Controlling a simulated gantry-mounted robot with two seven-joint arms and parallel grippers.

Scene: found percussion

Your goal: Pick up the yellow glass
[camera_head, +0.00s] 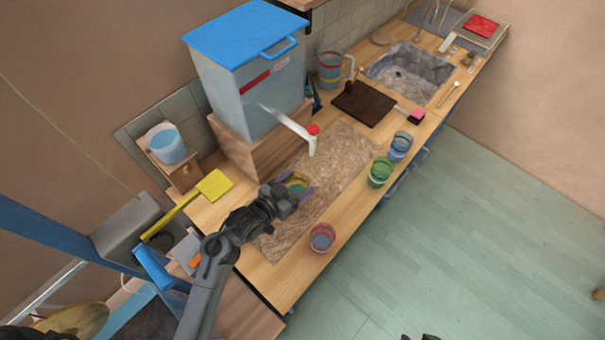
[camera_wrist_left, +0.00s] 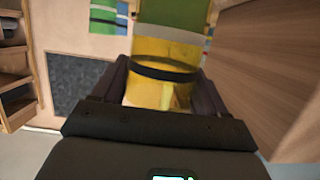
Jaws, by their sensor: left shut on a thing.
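The yellow glass (camera_head: 297,183) is between the fingers of my left gripper (camera_head: 293,191) over the stone-patterned mat. In the left wrist view the yellow glass (camera_wrist_left: 165,75) is see-through with a dark band, and the fingers of my left gripper (camera_wrist_left: 163,85) close on its two sides. Part of the glass is hidden by the gripper in the head view. I cannot tell whether it touches the mat. My right gripper is not clearly in view.
A green glass (camera_head: 380,172), a blue glass (camera_head: 400,146) and a pink-red glass (camera_head: 322,237) stand along the counter's front edge. A water dispenser (camera_head: 250,85) with a white spout (camera_head: 290,124) stands behind. The mat (camera_head: 335,165) has free room on its right.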

